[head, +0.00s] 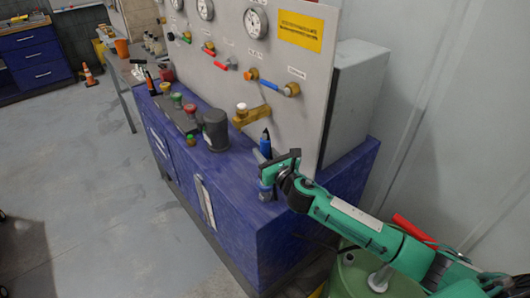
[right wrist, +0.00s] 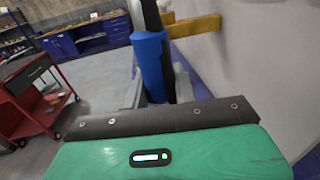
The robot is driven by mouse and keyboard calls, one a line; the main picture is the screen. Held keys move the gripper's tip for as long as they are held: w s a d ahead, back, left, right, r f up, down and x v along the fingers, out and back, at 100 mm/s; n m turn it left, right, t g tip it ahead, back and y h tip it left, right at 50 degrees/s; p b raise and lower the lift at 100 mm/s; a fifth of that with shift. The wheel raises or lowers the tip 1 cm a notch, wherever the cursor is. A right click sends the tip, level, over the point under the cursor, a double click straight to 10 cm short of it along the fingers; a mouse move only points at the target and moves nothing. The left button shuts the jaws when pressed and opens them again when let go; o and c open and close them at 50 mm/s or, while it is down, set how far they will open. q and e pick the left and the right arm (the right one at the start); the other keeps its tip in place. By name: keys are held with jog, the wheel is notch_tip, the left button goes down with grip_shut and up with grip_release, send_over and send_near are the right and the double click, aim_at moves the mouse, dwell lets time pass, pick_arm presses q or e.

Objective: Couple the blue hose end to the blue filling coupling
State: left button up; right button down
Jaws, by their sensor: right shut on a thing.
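My right gripper (head: 264,166) is shut on the blue hose end (head: 266,146), which stands about upright with a dark part above its blue sleeve. The blue sleeve also shows in the right wrist view (right wrist: 151,66), between the grey fingers. A brass fitting (head: 252,116) with a white top juts from the panel, behind and left of the hose end in the head view. It shows in the right wrist view (right wrist: 195,26) beyond the hose end, apparently apart from it. I cannot make out for certain which part is the blue filling coupling. My left gripper is not in view.
The grey gauge panel (head: 300,75) stands on the blue bench (head: 255,215). A blue-handled valve (head: 268,84) sits above the brass fitting. A dark grey cylinder (head: 216,130) and several coloured knobs stand left of the gripper. A red cart (right wrist: 35,95) stands away left.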

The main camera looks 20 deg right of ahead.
jog(key=shift+f+b, duration=2)
jog(key=shift+f, duration=0.85)
jog(key=shift+p, duration=0.55)
jog(key=shift+s+f+b, duration=0.1)
jog(key=shift+f+b, duration=1.8)
jog(key=shift+f, duration=0.5)
jog(key=c, duration=1)
grip_release()
jog(key=shift+c, duration=0.2)
jog(key=s+d+b, duration=0.2)
jog(key=s, duration=1.1)
jog(key=shift+s+d, duration=0.25)
jog(key=shift+d, duration=0.1)
